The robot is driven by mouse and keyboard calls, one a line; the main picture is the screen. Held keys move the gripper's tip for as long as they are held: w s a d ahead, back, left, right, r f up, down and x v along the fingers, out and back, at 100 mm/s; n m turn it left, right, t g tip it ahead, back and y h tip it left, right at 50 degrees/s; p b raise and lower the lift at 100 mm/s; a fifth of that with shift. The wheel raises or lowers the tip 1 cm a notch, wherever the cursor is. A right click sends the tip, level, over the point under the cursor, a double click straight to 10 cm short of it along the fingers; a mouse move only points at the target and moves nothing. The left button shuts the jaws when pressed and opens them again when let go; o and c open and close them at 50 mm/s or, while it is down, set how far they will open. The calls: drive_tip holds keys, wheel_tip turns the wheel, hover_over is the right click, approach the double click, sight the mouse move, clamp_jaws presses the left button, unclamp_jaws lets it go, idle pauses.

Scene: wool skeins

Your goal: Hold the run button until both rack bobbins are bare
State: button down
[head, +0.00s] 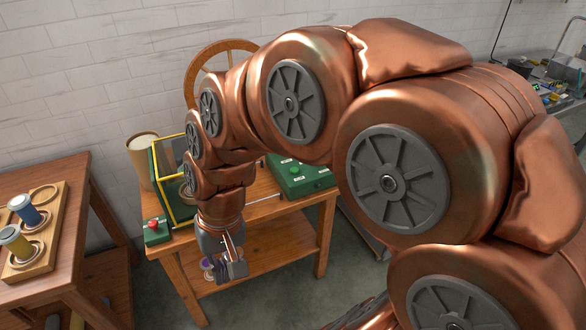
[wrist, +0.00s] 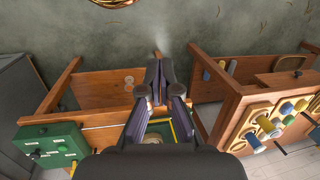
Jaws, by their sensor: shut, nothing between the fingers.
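Two bobbins stand on a wooden rack (head: 48,232) on the left table: a blue-wound one (head: 24,209) and a dull yellow one (head: 15,241). Both still show coloured winding. A green control box (head: 298,178) with a green button (head: 295,168) sits at the right of the middle table; its labels are too small to read. A small green box with a red button (head: 153,225) sits at that table's front left corner. My gripper (head: 236,268) hangs in front of the middle table's front edge, apart from both buttons. In the wrist view its fingers (wrist: 158,85) are together and empty.
A yellow-framed green machine (head: 160,180) stands between the boxes, partly hidden by my arm. A tan cylinder (head: 142,160) and a wooden wheel (head: 200,62) are behind. The lower shelf (head: 262,255) lies beyond my gripper. Bare floor separates the two tables.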

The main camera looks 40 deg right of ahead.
drive_tip(key=w+d+m+t+y, duration=0.15)
drive_tip(key=w+d+m, duration=0.3)
drive_tip(key=w, duration=0.45)
drive_tip(key=w+d+m+t+p, duration=0.1)
drive_tip(key=w+d+m+t, duration=0.25)
drive_tip(key=w+d, duration=0.4)
drive_tip(key=w+d+m+t+y, duration=0.1)
drive_tip(key=w+d+m+t, duration=0.3)
drive_tip(key=w, duration=0.6)
drive_tip(key=d+f+m+h, duration=0.2)
drive_tip(key=d+f+m, duration=0.1)
drive_tip(key=d, duration=0.7)
drive_tip(key=w+d+f+m+h+p, duration=0.1)
drive_tip(key=d+f+m+h, duration=0.1)
drive_tip(key=d+m, duration=0.4)
drive_tip(key=d+f+m+h, duration=0.2)
drive_tip(key=d+f+m, duration=0.1)
drive_tip(key=d, duration=1.1)
drive_tip(key=shift+w+d+f+m, duration=0.25)
drive_tip(key=shift+f+m, duration=0.15)
drive_tip(key=shift+m, duration=0.3)
